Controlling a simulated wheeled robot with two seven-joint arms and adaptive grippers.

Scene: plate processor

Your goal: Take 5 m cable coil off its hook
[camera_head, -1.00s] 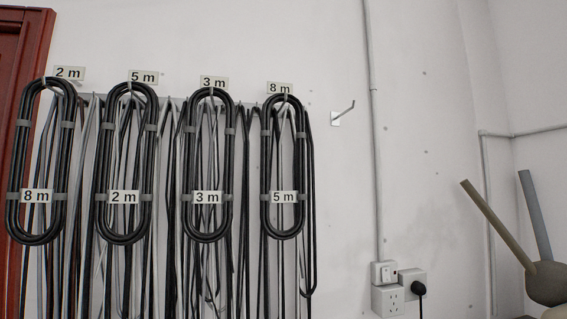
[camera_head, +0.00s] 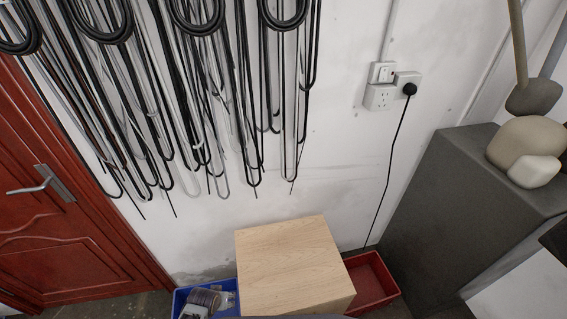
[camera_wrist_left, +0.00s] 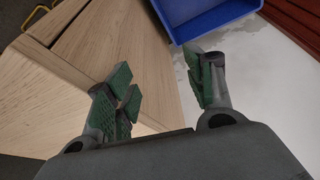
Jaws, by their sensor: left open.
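The 5 m cable coil (camera_head: 284,23) is the rightmost black coil at the top edge of the head view. Only its lower loop shows. Its hook and label are cut off above; the earlier head frame shows its 5 m tag, under a hook sign reading 8 m. My left gripper (camera_wrist_left: 165,84) shows in the left wrist view, with its green-padded fingers apart and nothing between them. It is over the wooden box and away from the coil. My right gripper is not in view.
Other coils (camera_head: 197,22) and many loose cables hang on the wall to the left. Below stand a wooden box (camera_head: 290,265), a blue bin (camera_wrist_left: 215,22) and a red bin (camera_head: 375,283). A socket with plug (camera_head: 408,88) and a dark cabinet (camera_head: 440,205) are to the right.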

